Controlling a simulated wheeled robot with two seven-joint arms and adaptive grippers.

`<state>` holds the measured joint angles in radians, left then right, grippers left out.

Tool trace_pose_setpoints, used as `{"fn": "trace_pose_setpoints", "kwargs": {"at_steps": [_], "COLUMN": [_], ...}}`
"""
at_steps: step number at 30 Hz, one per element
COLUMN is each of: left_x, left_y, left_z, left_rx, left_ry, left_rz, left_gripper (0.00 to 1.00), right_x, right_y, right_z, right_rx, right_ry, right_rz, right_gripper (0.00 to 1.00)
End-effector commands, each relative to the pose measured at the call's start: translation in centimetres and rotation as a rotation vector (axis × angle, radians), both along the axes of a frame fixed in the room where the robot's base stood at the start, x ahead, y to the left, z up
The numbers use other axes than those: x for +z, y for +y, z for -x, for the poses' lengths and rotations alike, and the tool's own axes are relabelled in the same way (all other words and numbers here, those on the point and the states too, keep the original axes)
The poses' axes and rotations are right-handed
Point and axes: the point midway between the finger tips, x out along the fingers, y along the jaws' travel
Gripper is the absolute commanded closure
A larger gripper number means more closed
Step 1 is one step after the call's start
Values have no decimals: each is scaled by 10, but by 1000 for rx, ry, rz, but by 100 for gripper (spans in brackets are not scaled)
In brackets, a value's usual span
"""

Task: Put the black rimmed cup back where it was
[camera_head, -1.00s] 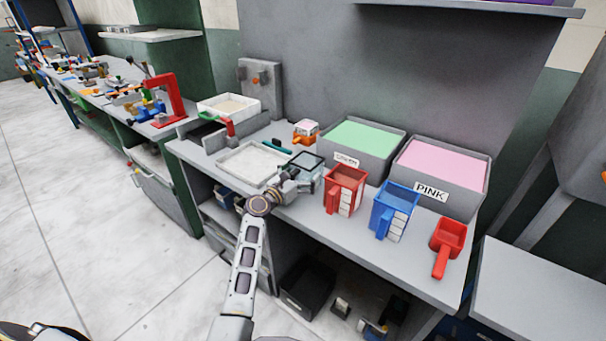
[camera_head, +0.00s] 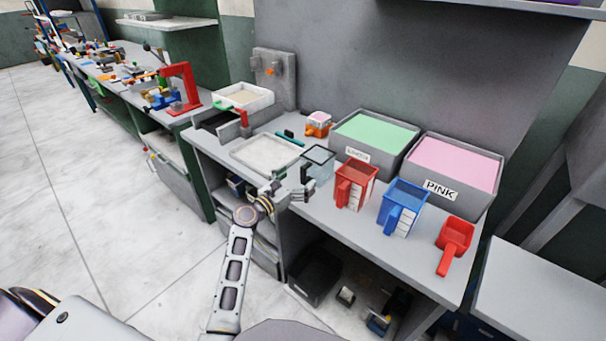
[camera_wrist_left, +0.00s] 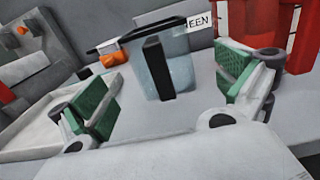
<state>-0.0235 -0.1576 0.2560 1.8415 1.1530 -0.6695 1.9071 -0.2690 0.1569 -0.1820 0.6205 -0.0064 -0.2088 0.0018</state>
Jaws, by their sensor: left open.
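The clear cup with a black rim (camera_head: 319,161) stands upright on the grey bench, between the white tray and the red jug. In the left wrist view the same cup (camera_wrist_left: 178,72) shows its black handle facing me. My left gripper (camera_head: 303,192) is just in front of the cup at the bench's front edge. In the left wrist view its green-padded fingers (camera_wrist_left: 170,98) are spread wide and empty, with the cup beyond them, apart from it. My right gripper is not in view.
A white tray (camera_head: 238,157) lies left of the cup. A red jug (camera_head: 352,190), a blue jug (camera_head: 404,208) and a red scoop (camera_head: 456,238) stand to the right. Green-filled (camera_head: 350,155) and pink-filled bins (camera_head: 480,203) are behind. A small orange-and-white object (camera_head: 318,122) sits behind the cup.

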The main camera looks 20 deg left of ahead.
Motion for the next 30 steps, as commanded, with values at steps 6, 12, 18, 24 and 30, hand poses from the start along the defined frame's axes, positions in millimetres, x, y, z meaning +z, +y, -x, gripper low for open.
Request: {"fn": "trace_pose_setpoints", "kwargs": {"at_steps": [6,12,18,24,30], "left_x": [0,0,0,0,0], "left_y": [7,10,10,10,10], "left_z": [18,26,28,28,27], "left_rx": [0,0,0,0,0], "left_ry": [0,0,0,0,0], "left_rz": [1,-1,0,0,0], "left_gripper": [0,0,0,0,0], "right_x": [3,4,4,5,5], "right_y": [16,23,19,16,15], "right_z": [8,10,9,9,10], "right_rx": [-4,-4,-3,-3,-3], "right_ry": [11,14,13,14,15], "right_rz": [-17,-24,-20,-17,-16], "right_gripper": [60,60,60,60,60]}}
